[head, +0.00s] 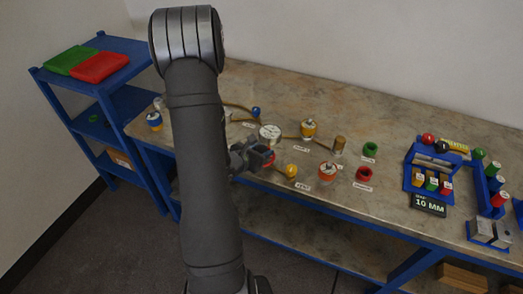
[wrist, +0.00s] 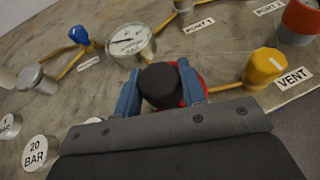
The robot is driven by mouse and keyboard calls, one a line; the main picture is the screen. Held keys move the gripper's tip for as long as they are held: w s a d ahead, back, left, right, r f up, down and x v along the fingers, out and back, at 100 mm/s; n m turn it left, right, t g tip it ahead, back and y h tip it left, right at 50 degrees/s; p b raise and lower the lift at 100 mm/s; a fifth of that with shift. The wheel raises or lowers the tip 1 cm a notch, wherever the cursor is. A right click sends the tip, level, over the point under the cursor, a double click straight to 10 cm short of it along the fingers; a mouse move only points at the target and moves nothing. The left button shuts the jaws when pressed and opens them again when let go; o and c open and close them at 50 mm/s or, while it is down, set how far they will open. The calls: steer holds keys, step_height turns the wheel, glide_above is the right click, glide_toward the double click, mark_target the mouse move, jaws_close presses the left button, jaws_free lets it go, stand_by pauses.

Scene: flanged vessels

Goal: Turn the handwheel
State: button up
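The handwheel is red and shows in the wrist view (wrist: 205,78) at the right finger's outer side. A round black knob or cap (wrist: 161,84) sits in front of its middle. My gripper (wrist: 160,78) has its two blue fingers on either side of this black part, near the red rim. Whether the fingers press on it cannot be told. In the head view, my gripper (head: 262,157) is low over the bench, with a little red of the handwheel (head: 269,155) showing beside it. Most of the wheel is hidden by the fingers and the black part.
A white dial gauge (wrist: 131,40) stands just behind the handwheel. A yellow vent knob (wrist: 264,66) is close on the right. A blue-knobbed valve (wrist: 80,36) and tan pipes lie to the left. A blue rack (head: 432,170) is farther right on the bench.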

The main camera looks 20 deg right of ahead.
steer(key=c, duration=0.4)
steer(key=shift+m+g, duration=0.3)
steer(key=m+g, duration=0.2)
steer(key=g, duration=0.1)
steer(key=m+g+h, duration=0.1)
steer(key=m+g, duration=0.2)
steer(key=shift+w+h, duration=0.1)
steer(key=shift+h, duration=0.2)
steer(key=m+g+y, duration=0.1)
steer(key=m+g, duration=0.2)
steer(key=m+g+y, duration=0.1)
steer(key=m+g, duration=0.2)
steer(key=g, duration=0.1)
steer(key=shift+m, duration=0.4)
steer(key=m+g+y, duration=0.4)
steer(key=m, duration=0.1)
steer(key=shift+g, duration=0.3)
steer(key=m+g+y, duration=0.2)
steer(key=m+y, duration=0.2)
steer(key=y, duration=0.1)
steer(key=shift+m, duration=0.3)
steer(key=shift+y, duration=0.3)
